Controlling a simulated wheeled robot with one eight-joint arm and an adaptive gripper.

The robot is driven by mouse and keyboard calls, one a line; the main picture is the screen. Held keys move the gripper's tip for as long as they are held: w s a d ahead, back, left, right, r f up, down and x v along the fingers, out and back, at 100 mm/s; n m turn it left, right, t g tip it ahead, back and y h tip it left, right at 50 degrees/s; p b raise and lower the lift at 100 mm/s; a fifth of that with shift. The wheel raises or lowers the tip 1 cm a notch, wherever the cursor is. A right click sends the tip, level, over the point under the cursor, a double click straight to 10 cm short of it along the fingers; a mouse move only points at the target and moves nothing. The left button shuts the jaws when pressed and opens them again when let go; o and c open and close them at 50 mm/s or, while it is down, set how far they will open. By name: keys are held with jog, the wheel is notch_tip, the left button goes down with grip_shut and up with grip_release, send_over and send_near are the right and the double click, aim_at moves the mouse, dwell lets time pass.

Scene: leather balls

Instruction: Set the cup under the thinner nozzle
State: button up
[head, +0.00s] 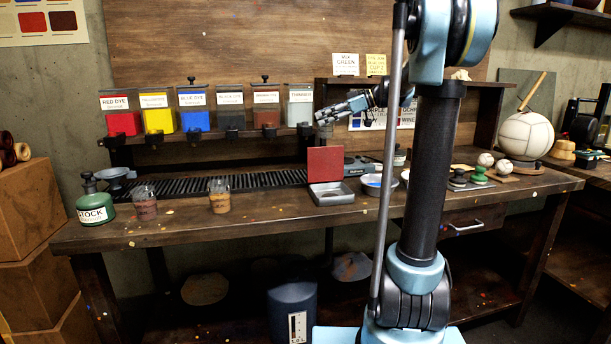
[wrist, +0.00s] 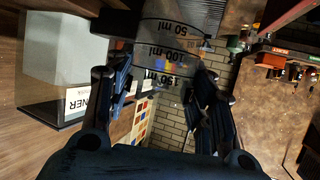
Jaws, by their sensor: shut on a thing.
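The clear measuring cup (wrist: 168,50), with black ml marks, is between my gripper's fingers in the wrist view. My gripper (wrist: 163,85) is shut on it. In the head view my gripper (head: 328,114) reaches left from the arm, just right of the thinner dispenser (head: 300,108). The cup cannot be clearly made out there. The thinner's nozzle (head: 304,131) is the small dark part below its grey-white tank. In the wrist view the thinner tank (wrist: 68,50) is close on the left, its label partly cut off. I cannot tell whether the cup is under the nozzle.
Red (head: 123,123), yellow (head: 158,119), blue (head: 195,120) and other dye dispensers line the rack to the left. Below is a slotted drain (head: 240,183). A red panel (head: 325,163) stands behind a metal tray (head: 331,194). Two jars (head: 144,203) stand at the bench's left.

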notch_tip(320, 180, down, 13)
jog(key=shift+f, duration=0.2)
jog(key=a, duration=0.1)
jog(key=w, duration=0.1)
jog(key=a, duration=0.1)
jog(key=shift+w+a+f, duration=0.2)
jog(key=shift+a+f, duration=0.05)
jog(key=shift+a, duration=0.1)
jog(key=shift+w+a, duration=0.35)
jog(key=shift+a, duration=0.25)
jog(key=a, duration=0.1)
jog(key=w+a, duration=0.1)
jog(key=a, duration=0.1)
jog(key=shift+w+f, duration=0.35)
jog(key=shift+f, duration=0.2)
jog(key=o, duration=1.1)
jog(key=shift+f, duration=0.1)
